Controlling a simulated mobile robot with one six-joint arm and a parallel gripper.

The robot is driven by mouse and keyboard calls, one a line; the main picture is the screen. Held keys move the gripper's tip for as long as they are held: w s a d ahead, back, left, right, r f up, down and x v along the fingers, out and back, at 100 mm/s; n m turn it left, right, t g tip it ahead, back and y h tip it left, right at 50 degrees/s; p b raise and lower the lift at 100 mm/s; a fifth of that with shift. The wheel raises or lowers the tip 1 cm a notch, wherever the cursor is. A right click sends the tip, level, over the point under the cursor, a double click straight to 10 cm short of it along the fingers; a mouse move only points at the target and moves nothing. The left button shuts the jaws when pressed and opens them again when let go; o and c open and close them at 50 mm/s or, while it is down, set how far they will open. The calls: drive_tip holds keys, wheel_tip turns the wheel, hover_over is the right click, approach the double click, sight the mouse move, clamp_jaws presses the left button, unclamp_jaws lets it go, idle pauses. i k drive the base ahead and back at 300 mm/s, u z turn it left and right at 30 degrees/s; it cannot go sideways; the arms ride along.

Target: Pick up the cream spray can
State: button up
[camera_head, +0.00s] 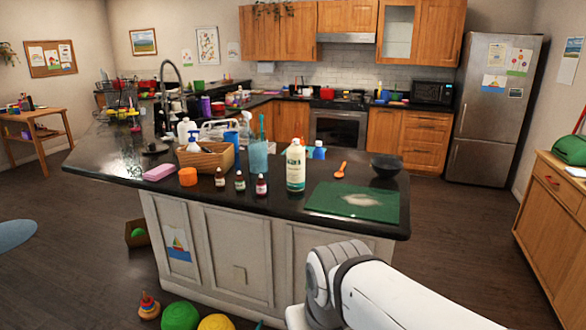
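A tall cream-white cylindrical container (295,168) stands upright near the front edge of the dark island counter (225,195). It has a green patch and small print on its front and looks like the cream spray can, though its top is too small to make out clearly. Nothing covers it. My white arm (385,295) comes in at the bottom right, in front of and below the counter, well apart from the can. My gripper's fingers do not show.
A green mat (355,201) and a black bowl (386,165) are right of the can. Balls (180,317) lie on the floor.

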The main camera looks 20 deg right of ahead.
sight(295, 154)
drive_tip(key=i, duration=1.05)
drive_tip(key=z, duration=0.05)
